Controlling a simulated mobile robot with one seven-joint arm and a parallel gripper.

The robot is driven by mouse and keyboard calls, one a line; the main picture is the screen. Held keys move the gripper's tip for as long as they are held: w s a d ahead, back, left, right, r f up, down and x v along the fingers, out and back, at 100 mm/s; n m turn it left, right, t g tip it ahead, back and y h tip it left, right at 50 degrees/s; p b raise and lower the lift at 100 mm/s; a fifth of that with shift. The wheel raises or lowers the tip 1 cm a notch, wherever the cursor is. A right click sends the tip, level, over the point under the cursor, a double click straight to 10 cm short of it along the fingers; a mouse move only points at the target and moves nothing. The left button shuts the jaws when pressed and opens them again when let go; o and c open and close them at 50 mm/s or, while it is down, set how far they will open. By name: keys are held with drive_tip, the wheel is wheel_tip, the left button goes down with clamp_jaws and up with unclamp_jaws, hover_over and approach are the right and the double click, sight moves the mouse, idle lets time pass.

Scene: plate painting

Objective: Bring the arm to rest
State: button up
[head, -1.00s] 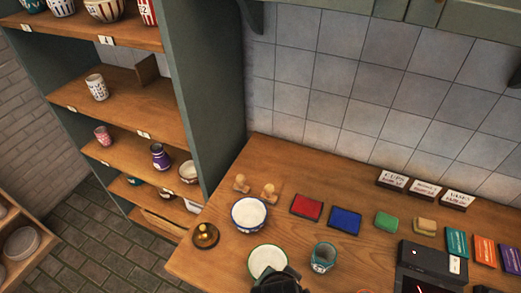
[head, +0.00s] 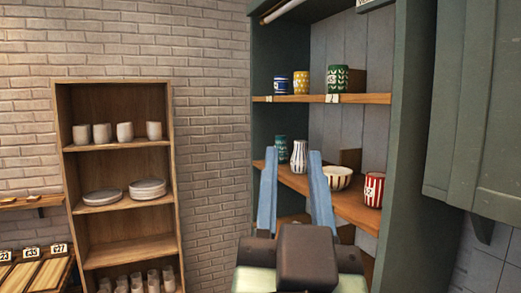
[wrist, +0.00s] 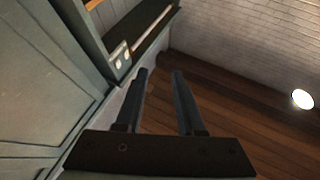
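My gripper (head: 293,165) stands upright in the lower middle of the head view, its two blue-grey fingers pointing up and spread apart with nothing between them. It shows in front of the green shelf unit; how far it is from the shelves I cannot tell. In the wrist view my gripper (wrist: 162,75) is also open and empty, with the fingers pointing up toward the ceiling area.
The green shelf unit (head: 412,130) holds patterned cups, a vase (head: 299,156), a bowl (head: 337,178) and a red-striped cup (head: 374,190). A wooden rack (head: 122,203) with pale cups and plates stands left. Green cabinet doors (head: 478,110) are at right. Brick wall (head: 211,150) lies between.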

drive_tip(key=s+a+r+n+t+y, duration=0.2)
drive_tip(key=s+r, duration=0.3)
drive_tip(key=r, duration=0.3)
drive_tip(key=shift+s+a+t+y, duration=0.25)
drive_tip(key=shift+a+t+y, duration=0.05)
drive_tip(key=shift+a+t, duration=0.55)
drive_tip(key=shift+f, duration=0.15)
wheel_tip(320, 180, down, 4)
drive_tip(key=b, duration=0.4)
